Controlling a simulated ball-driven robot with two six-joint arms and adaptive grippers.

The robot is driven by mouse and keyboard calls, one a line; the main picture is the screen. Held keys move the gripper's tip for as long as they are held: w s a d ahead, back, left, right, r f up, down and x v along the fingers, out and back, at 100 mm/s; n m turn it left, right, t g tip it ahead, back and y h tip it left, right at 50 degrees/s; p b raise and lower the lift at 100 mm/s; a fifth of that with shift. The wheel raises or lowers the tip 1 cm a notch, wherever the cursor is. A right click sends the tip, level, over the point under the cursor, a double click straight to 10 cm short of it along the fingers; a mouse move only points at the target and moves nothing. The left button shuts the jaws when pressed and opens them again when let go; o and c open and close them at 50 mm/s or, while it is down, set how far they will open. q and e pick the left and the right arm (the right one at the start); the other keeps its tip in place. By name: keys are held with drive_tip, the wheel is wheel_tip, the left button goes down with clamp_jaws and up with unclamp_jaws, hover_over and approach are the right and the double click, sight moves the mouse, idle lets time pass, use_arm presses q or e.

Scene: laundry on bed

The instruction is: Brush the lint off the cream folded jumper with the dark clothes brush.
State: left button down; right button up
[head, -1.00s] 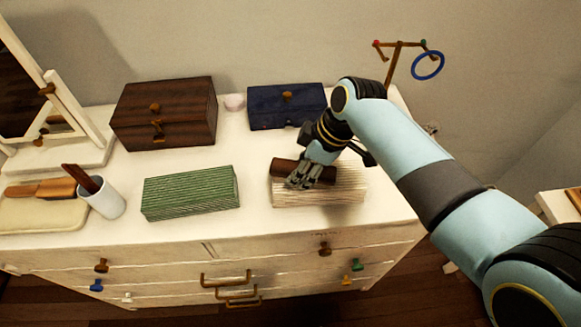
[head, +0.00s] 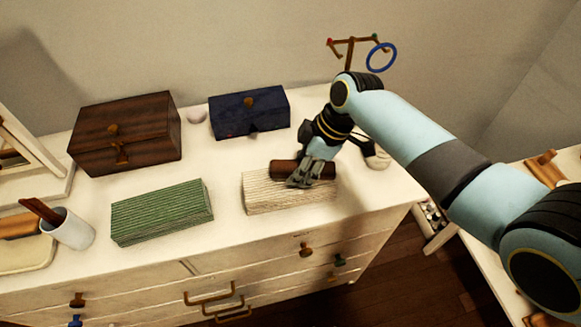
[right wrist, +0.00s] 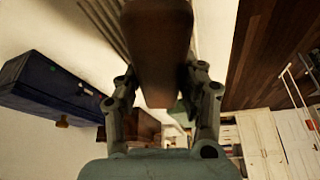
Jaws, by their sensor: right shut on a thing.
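The cream folded jumper (head: 262,196) lies on the white dresser top, right of centre in the head view. My right gripper (head: 304,176) is shut on the dark clothes brush (head: 285,168). The brush lies level along the top of the jumper, and it looks to be touching or very close to it. In the right wrist view the brush (right wrist: 158,45) sits between the two fingers, with ribbed cloth (right wrist: 103,22) beyond it. Lint cannot be made out. My left gripper is out of view.
A green folded garment (head: 162,212) lies left of the jumper. Behind stand a dark wooden box (head: 125,133) and a navy box (head: 250,112). A white cup (head: 69,231) is at far left, and a stand with a blue ring (head: 381,57) at back right. Dresser top between them is clear.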

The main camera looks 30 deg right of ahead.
drive_tip(key=shift+s+d, duration=0.3)
drive_tip(key=shift+d, duration=0.7)
drive_tip(key=shift+s+d, duration=0.25)
drive_tip(key=shift+d, duration=0.7)
drive_tip(key=shift+a+r, duration=0.1)
drive_tip(key=shift+r, duration=0.05)
drive_tip(key=shift+r, duration=2.9)
drive_tip(key=shift+r, duration=0.1)
drive_tip(key=shift+r, duration=1.4)
